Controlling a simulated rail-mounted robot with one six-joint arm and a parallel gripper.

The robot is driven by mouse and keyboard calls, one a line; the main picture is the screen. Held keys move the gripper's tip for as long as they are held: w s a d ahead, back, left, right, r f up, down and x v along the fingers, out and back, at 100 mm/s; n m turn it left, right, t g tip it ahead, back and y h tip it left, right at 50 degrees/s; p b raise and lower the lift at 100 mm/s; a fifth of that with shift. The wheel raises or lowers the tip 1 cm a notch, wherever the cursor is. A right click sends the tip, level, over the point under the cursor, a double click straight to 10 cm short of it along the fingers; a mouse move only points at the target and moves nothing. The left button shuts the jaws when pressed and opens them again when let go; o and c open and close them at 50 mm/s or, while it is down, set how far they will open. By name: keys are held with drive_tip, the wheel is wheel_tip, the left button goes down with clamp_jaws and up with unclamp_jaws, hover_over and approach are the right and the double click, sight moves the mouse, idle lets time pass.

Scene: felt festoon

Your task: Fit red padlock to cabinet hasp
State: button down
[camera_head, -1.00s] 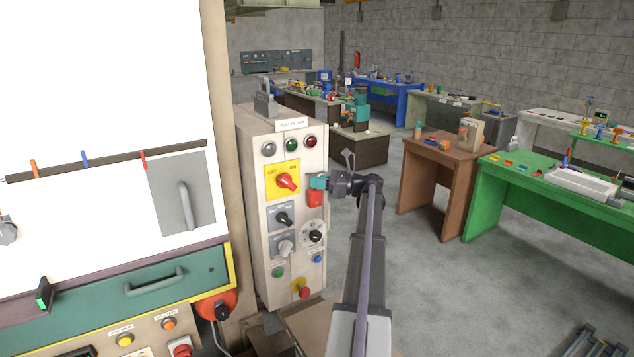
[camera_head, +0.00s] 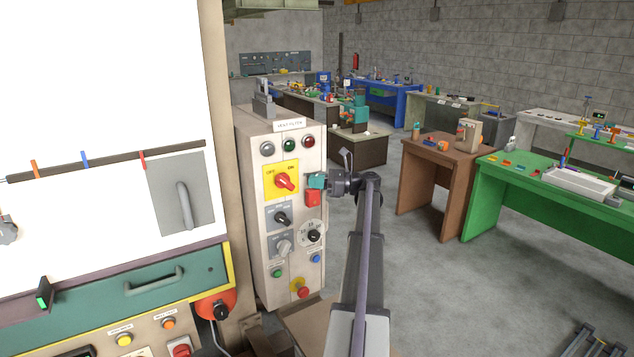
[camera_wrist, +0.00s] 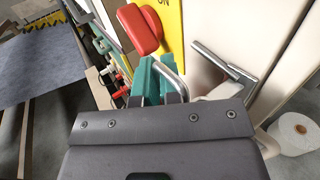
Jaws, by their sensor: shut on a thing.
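The beige control cabinet (camera_head: 290,225) stands left of my arm, with a red rotary handle (camera_head: 286,181) on a yellow plate. My gripper (camera_head: 317,181) is shut on the red padlock (camera_head: 312,199), close to the right edge of the cabinet front. The padlock's red body hangs below the teal fingers in the head view. In the wrist view, a bent silver shackle (camera_wrist: 176,74) shows beside the teal fingertips, and the red handle (camera_wrist: 142,29) is just beyond. The padlock body is hidden there. I cannot make out the hasp, or whether the shackle touches it.
A grey metal lever (camera_wrist: 224,62) juts out near the gripper in the wrist view. Knobs and buttons cover the cabinet front below. A teal-drawer bench (camera_head: 150,285) is at the left. Open floor (camera_head: 430,290) lies to the right, before brown (camera_head: 450,155) and green (camera_head: 540,185) tables.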

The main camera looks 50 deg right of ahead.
sight(304, 169)
drive_tip(key=shift+w+d+r+t, duration=0.4)
drive_tip(key=shift+w+d+r, duration=0.15)
drive_tip(key=shift+w+d, duration=0.3)
drive_tip(key=shift+d+r+p, duration=0.35)
drive_tip(key=shift+r+p, duration=0.3)
drive_tip(key=shift+p, duration=0.35)
drive_tip(key=shift+a+r+p, duration=0.1)
drive_tip(key=shift+r+p, duration=0.3)
drive_tip(key=shift+r, duration=0.05)
drive_tip(key=shift+w+d+f, duration=0.3)
drive_tip(key=shift+w+f, duration=0.2)
drive_tip(key=shift+f, duration=0.05)
drive_tip(key=shift+s+a+f+m+g+h, duration=0.15)
drive_tip(key=shift+s+a+f+g+h, duration=0.1)
drive_tip(key=shift+s+a, duration=0.45)
drive_tip(key=shift+s+a+f+m+g+h, duration=0.15)
drive_tip(key=shift+s+a+f+g, duration=0.1)
drive_tip(key=shift+s+a, duration=0.4)
drive_tip(key=shift+w+a, duration=0.1)
drive_tip(key=shift+a, duration=0.05)
drive_tip(key=shift+d, duration=0.2)
drive_tip(key=shift+r, duration=0.15)
drive_tip(key=shift+d+r, duration=0.1)
drive_tip(key=shift+d, duration=0.3)
